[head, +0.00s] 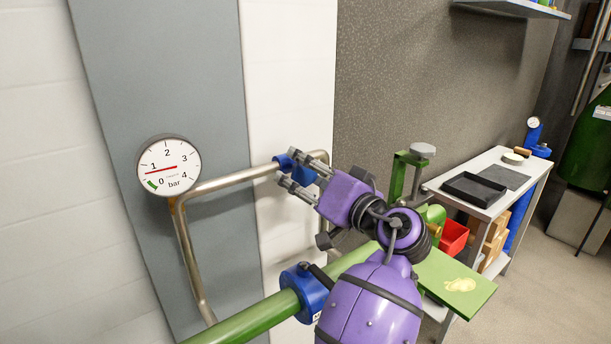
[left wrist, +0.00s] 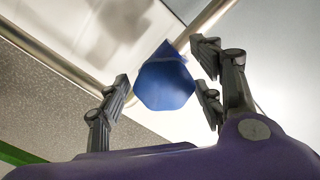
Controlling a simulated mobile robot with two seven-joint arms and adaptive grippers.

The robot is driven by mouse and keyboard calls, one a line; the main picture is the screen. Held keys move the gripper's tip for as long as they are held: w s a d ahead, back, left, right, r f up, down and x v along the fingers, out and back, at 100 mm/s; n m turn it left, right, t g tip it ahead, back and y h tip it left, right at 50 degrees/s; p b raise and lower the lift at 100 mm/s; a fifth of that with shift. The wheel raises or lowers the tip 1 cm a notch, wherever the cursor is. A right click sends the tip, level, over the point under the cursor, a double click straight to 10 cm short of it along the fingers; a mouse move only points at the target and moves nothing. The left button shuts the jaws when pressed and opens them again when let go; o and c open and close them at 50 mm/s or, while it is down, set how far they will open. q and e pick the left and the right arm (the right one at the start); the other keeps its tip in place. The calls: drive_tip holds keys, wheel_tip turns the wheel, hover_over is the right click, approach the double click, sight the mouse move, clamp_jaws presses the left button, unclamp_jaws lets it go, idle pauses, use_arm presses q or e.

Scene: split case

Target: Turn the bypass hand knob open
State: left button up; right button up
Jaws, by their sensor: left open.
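The bypass hand knob (head: 303,174) is blue and sits on the thin bare metal bypass pipe (head: 232,181). In the left wrist view the blue knob (left wrist: 165,82) shows as a faceted block between my fingers, with the pipe behind it. My left gripper (head: 289,169) is open at the knob, with fingers on either side of it. In the left wrist view the fingers of my left gripper (left wrist: 162,76) stand apart, with gaps visible beside the knob. Part of the knob is hidden behind the fingers in the head view. My right gripper is out of view.
A round pressure gauge (head: 168,165) is at the left, its red needle near 1 bar. A thick green pipe (head: 240,319) with a blue fitting (head: 304,291) runs below. A bench (head: 497,158) with a black tray (head: 473,188) stands at the right.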

use_arm(q)
drive_tip(key=v, duration=1.2)
drive_tip(key=shift+c, duration=0.4)
